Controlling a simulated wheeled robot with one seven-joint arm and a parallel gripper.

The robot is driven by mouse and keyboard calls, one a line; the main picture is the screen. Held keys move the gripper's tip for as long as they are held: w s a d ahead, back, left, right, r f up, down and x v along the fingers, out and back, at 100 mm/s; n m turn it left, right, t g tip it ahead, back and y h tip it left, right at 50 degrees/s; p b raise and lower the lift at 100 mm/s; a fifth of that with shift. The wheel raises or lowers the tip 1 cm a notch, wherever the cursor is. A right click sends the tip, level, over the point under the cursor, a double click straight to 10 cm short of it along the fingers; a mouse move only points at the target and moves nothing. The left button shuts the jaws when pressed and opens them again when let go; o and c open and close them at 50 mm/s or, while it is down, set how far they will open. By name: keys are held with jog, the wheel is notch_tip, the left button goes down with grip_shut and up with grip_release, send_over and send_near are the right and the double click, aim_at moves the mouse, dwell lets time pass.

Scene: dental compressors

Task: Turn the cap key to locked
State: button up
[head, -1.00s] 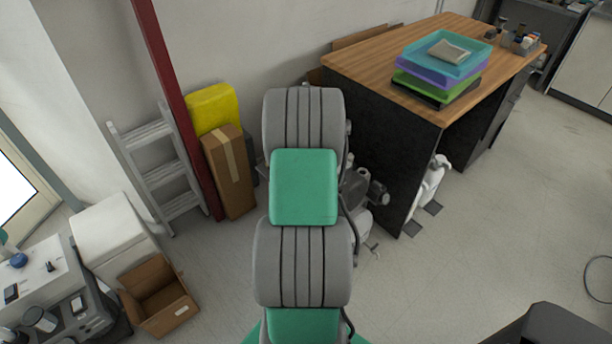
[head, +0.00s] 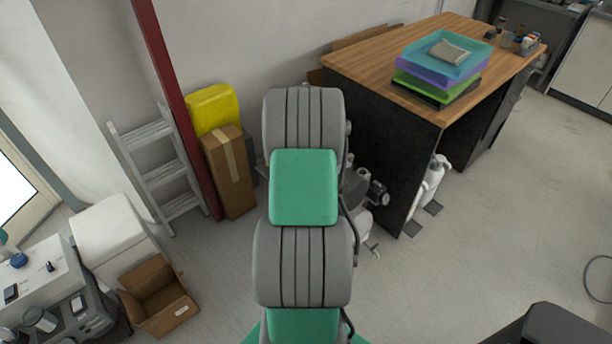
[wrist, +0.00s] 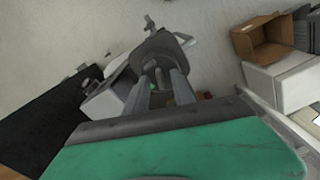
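My gripper (wrist: 160,72) shows in the wrist view, its two grey fingers pointing away from the green and grey wrist body. A gap shows between the fingers, and their tips lie against or just in front of a dark grey rounded part (wrist: 160,48) of the compressor. I cannot tell whether they touch it or grip something. The cap key is not clearly visible, and its setting cannot be read. In the head view my arm hides the gripper and most of the compressor (head: 377,194); only some grey parts show right of the arm.
A desk (head: 392,135) with a wooden top and stacked trays (head: 440,72) stands close on the right. An open carton (head: 160,297) lies lower left.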

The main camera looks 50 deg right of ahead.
notch_tip(320, 180, up, 8)
jog(key=shift+f+b, duration=0.1)
jog(key=shift+b, duration=0.25)
